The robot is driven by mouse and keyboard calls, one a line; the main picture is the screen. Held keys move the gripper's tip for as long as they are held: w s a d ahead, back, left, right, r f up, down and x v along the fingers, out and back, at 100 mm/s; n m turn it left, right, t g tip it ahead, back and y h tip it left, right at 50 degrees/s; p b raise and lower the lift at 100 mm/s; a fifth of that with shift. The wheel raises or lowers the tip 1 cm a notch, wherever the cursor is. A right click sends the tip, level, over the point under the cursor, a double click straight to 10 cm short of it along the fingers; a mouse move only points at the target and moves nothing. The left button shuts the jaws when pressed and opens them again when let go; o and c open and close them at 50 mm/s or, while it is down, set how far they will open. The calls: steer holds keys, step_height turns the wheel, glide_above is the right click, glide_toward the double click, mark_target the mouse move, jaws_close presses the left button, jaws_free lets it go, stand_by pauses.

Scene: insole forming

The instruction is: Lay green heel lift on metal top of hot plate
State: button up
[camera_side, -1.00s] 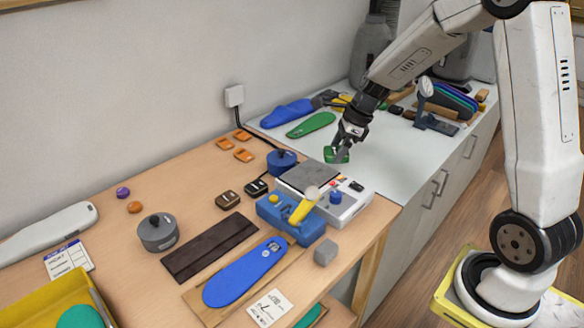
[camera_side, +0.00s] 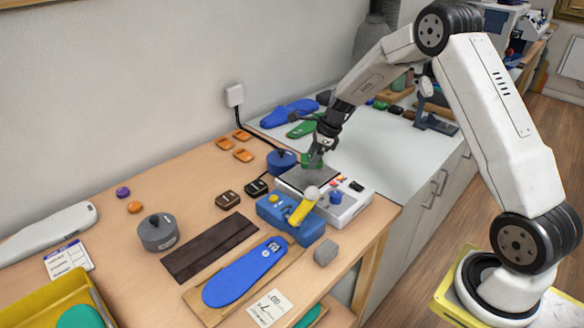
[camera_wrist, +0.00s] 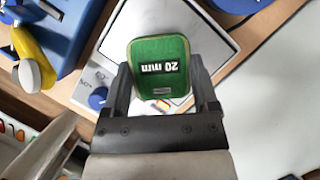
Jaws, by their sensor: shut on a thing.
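My gripper (camera_side: 314,158) is shut on the green heel lift (camera_side: 311,161), which sits between the two fingers. In the side view the lift is over the back edge of the hot plate's grey metal top (camera_side: 309,180). The metal top (camera_wrist: 212,55) also shows behind the lift in the wrist view. I cannot tell whether the lift touches it. The hot plate's white body (camera_side: 352,201) has a blue knob at its front.
A blue device with a yellow handle (camera_side: 303,211) stands close in front of the hot plate. A blue round pot (camera_side: 281,161) is just behind it to the left. A grey block (camera_side: 325,252) is near the front edge.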

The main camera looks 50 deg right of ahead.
mark_target(311, 174)
steer(key=shift+w+f, duration=0.1)
steer(key=shift+w+f, duration=0.2)
steer(key=shift+f, duration=1.55)
steer(key=shift+f, duration=0.15)
steer(key=o, duration=1.1)
steer(key=v, duration=1.2)
steer(key=shift+a, duration=0.1)
